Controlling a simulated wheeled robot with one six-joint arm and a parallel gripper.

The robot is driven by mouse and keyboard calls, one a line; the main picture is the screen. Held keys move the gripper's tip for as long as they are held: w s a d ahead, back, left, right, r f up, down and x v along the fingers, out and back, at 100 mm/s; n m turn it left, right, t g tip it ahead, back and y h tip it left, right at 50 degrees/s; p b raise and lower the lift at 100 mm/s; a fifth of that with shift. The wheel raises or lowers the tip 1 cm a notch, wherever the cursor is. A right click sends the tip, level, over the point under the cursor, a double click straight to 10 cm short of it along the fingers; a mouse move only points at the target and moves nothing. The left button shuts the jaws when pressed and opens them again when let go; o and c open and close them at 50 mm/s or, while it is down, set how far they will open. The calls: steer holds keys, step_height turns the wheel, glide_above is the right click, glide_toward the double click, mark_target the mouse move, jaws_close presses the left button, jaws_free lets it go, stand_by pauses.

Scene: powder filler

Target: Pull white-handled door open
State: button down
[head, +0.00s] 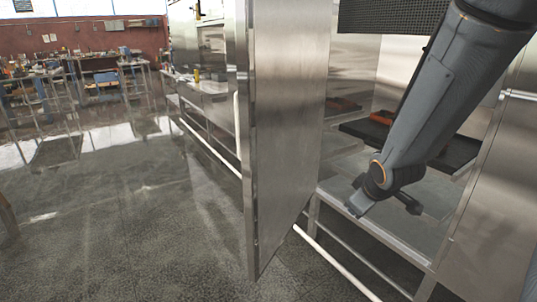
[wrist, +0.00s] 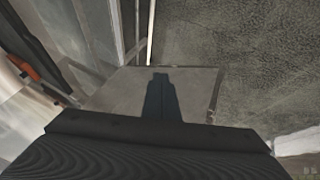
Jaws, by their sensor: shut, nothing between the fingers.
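My gripper (head: 408,203) is shut and empty, to the right of the door, over the cabinet's lower metal surface (head: 345,192). It is apart from the door. In the wrist view a narrow dark shape lies over a grey metal surface (wrist: 205,92); I cannot tell if it is my fingers or a shadow.
A black tray (head: 455,152) and an orange-red object (head: 383,116) are inside the cabinet, behind my arm. A dark mesh panel (head: 390,16) hangs above. White-tipped rails (head: 335,262) run low near the floor. The floor (head: 120,210) left of the door is open.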

steer(key=w+a+r+n+t+y, duration=0.2)
steer(key=w+n+t+y, duration=0.1)
steer(key=w+n, duration=0.4)
steer(key=n+g+y, duration=0.2)
steer(key=n+y, duration=1.1)
steer(key=n, duration=0.3)
glide_toward(259, 152)
steer(key=p+x, duration=0.5)
steer(key=x, duration=0.1)
steer(key=shift+w+a, duration=0.1)
steer(key=shift+a, duration=0.15)
steer(key=shift+f, duration=0.1)
